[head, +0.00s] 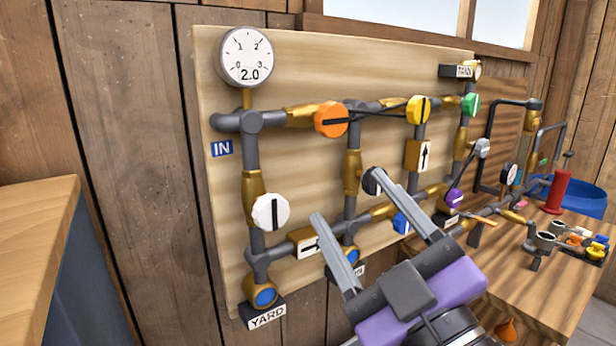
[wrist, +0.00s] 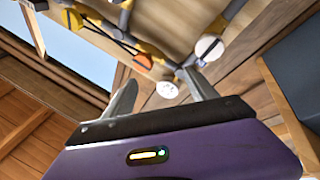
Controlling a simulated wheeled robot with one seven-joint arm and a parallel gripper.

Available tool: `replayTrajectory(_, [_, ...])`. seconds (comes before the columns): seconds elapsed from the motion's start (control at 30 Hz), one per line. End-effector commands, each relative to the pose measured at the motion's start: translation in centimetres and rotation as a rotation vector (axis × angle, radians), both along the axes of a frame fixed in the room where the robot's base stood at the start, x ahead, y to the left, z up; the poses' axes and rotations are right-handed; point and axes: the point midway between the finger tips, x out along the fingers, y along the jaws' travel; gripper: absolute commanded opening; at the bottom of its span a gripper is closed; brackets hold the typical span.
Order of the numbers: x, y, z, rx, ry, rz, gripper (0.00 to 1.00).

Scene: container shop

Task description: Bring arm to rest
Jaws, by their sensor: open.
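My gripper (head: 352,222) is open, its two grey fingers spread apart with nothing between them. In the head view it is in front of the lower middle of a wooden pipe board (head: 310,75). The fingertips overlap the lower pipes in the picture; I cannot tell how far they stand from the pipes. In the wrist view my gripper (wrist: 160,90) also shows spread fingers, with the tilted board beyond. The fingers and purple body hide part of the lower pipes and a black knob (head: 372,181).
The board carries a gauge (head: 246,57) reading 2.0, an orange knob (head: 331,119), a yellow knob (head: 418,110) and a white knob (head: 270,212). A wooden bench (head: 540,285) with small parts stands right, with a blue tub (head: 585,197). A counter (head: 40,235) stands left.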

Motion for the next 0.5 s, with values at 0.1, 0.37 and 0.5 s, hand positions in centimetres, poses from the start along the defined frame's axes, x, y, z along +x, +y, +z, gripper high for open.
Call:
replayTrajectory(0.1, [-0.5, -2.1, -2.9, 0.149, 0.047, -0.013, 0.66])
replayTrajectory(0.37, [-3.6, -6.8, -10.7, 0.438, 0.141, -0.063, 0.66])
replayTrajectory(0.5, [-6.3, -8.9, -15.0, 0.544, 0.192, -0.096, 0.66])
